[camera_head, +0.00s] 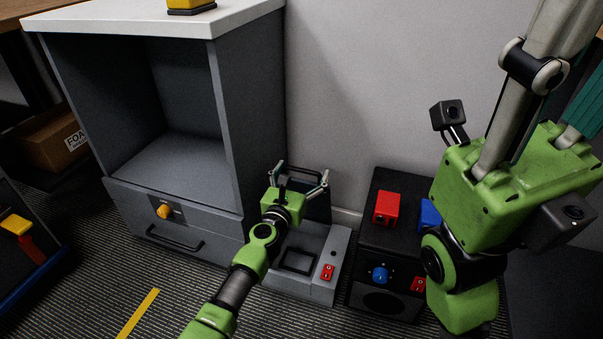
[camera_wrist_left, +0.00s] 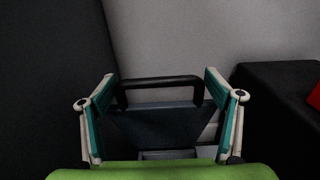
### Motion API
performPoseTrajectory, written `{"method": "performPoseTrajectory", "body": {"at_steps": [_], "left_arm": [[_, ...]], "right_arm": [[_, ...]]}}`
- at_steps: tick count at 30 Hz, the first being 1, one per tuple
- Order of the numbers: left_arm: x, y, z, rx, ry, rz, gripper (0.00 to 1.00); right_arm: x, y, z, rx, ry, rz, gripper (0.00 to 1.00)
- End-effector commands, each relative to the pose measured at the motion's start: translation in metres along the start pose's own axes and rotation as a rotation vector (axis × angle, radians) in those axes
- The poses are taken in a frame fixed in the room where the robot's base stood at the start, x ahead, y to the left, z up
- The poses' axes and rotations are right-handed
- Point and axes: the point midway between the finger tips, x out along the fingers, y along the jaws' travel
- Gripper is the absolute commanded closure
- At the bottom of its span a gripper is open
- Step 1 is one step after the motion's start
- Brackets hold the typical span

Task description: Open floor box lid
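The grey floor box (camera_head: 325,262) stands on the carpet beside the cabinet, its top with a square opening (camera_head: 297,259) uncovered. Its dark lid (camera_head: 318,207) stands raised at the back near the wall, partly hidden by my gripper. My left gripper (camera_head: 297,178) is at the lid's upper edge with its fingers spread. In the left wrist view the black lid handle (camera_wrist_left: 160,80) lies across the space between the two spread fingers, with no firm grip seen. My right gripper (camera_head: 515,165) is large at the right, clear of the box; its fingertips are cut off.
A grey cabinet (camera_head: 228,130) with a drawer stands close on the left. A black unit (camera_head: 385,245) with a red block (camera_head: 387,208), a blue block (camera_head: 429,214) and a blue knob (camera_head: 379,275) stands on the right. The wall (camera_head: 370,90) is close behind.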

Motion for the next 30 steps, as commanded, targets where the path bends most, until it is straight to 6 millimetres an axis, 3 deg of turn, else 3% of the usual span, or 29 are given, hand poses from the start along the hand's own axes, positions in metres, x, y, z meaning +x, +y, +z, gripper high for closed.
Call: {"method": "performPoseTrajectory", "body": {"at_steps": [17, 25, 30], "left_arm": [[-0.005, 0.003, 0.004, 0.008, -0.008, 0.004, 0.13], [-0.031, 0.001, -0.001, 0.008, 0.001, -0.002, 0.13], [-0.064, -0.001, -0.002, 0.001, 0.002, -0.003, 0.13]], "right_arm": [[0.001, 0.001, -0.001, -0.001, 0.003, 0.001, 0.60], [0.001, 0.000, 0.000, -0.001, 0.002, 0.000, 0.60], [0.001, 0.000, 0.000, -0.001, 0.001, 0.000, 0.60]]}}
